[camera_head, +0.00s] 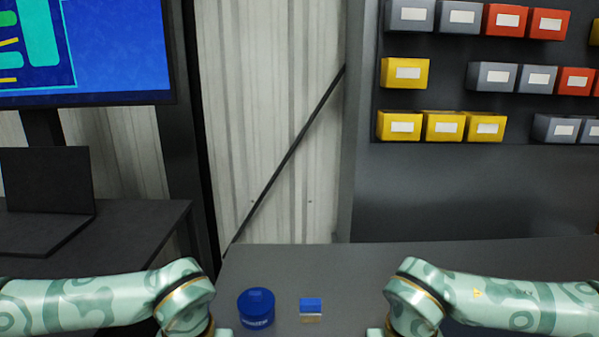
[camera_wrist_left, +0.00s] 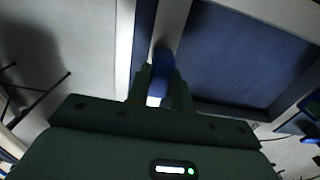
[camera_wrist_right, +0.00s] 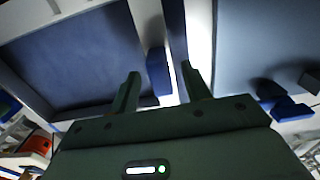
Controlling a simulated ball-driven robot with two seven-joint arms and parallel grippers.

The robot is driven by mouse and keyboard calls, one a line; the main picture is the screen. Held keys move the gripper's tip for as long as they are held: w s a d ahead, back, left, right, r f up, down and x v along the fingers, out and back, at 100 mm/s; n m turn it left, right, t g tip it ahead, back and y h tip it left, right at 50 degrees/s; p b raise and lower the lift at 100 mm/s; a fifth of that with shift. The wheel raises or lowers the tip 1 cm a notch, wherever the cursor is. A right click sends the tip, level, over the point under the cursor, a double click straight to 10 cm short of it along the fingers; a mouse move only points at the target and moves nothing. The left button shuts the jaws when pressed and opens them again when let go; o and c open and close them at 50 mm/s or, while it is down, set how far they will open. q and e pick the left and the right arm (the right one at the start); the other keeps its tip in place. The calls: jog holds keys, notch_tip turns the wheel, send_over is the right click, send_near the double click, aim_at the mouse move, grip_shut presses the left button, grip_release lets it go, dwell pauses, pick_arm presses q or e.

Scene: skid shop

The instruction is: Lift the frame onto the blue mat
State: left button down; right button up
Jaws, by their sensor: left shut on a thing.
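The frame has pale bars around a dark blue area. It shows in the left wrist view (camera_wrist_left: 172,27) and the right wrist view (camera_wrist_right: 148,22). I cannot tell whether that dark blue area is the mat seen through the frame. My left gripper (camera_wrist_left: 160,84) is shut on a blue grip (camera_wrist_left: 160,70) at the frame's bar. My right gripper (camera_wrist_right: 162,84) is open, with another blue grip (camera_wrist_right: 158,72) on the frame's bar showing between its fingers. In the head view both grippers and the frame are below the picture edge; only my forearms show.
A round blue tub (camera_head: 256,308) and a small blue-topped block (camera_head: 311,310) stand on the grey bench (camera_head: 450,262) between my arms. Several bins hang on the back panel. A laptop (camera_head: 48,190) sits on a dark desk at the left. The bench behind my right arm looks clear.

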jog(key=shift+o, duration=0.2)
pick_arm(q)
jog(key=c, duration=1.2)
grip_release()
jog(key=shift+o, duration=0.4)
jog(key=shift+r, duration=3.5)
pick_arm(e)
jog(key=shift+r, duration=3.5)
